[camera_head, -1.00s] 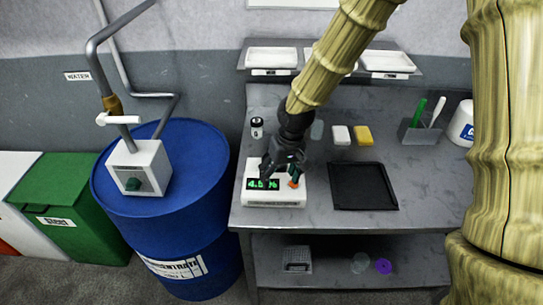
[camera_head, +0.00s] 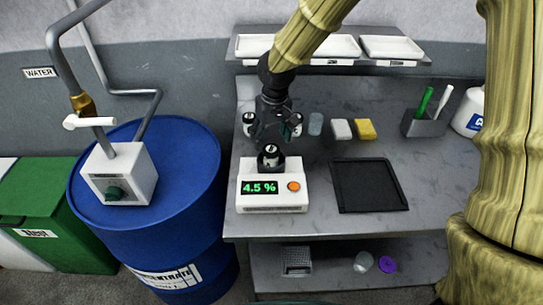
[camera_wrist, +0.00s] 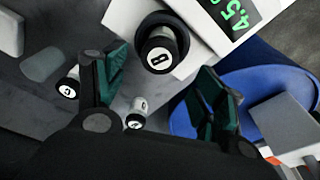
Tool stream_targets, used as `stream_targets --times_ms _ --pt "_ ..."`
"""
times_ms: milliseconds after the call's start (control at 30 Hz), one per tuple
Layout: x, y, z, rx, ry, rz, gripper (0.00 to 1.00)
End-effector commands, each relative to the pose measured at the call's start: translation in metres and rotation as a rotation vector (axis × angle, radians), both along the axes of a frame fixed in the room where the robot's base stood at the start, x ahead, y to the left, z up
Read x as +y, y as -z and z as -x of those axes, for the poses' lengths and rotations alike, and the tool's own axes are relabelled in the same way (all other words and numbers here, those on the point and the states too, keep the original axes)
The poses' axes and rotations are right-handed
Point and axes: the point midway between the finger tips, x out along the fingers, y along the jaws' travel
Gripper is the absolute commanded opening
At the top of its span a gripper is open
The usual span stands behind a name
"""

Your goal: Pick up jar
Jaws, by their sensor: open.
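The jar also shows in the head view (camera_head: 270,158). My gripper (camera_head: 271,132) is open and empty, pointing down above this jar, apart from it. In the wrist view its green-padded fingers are spread, with the jar beyond the gap. Two similar jars with white labels stand on the bench behind, one near the left finger (camera_wrist: 68,86) and one between the fingers (camera_wrist: 136,113).
A translucent cup (camera_head: 315,124), a white block (camera_head: 341,130) and a yellow block (camera_head: 365,129) sit behind. A black tray (camera_head: 368,186) lies right of the instrument. A blue drum (camera_head: 190,220) stands left of the bench. A shelf with white trays (camera_head: 392,48) hangs above.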

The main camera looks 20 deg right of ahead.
Motion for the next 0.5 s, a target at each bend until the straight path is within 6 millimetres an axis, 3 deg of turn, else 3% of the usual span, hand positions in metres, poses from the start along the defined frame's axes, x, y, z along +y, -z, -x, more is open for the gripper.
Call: stream_targets --times_ms 267,500 --pt "-0.002 0.011 0.0 0.002 0.001 0.0 0.7" --pt "-0.004 0.035 0.0 0.004 0.002 0.001 0.7"
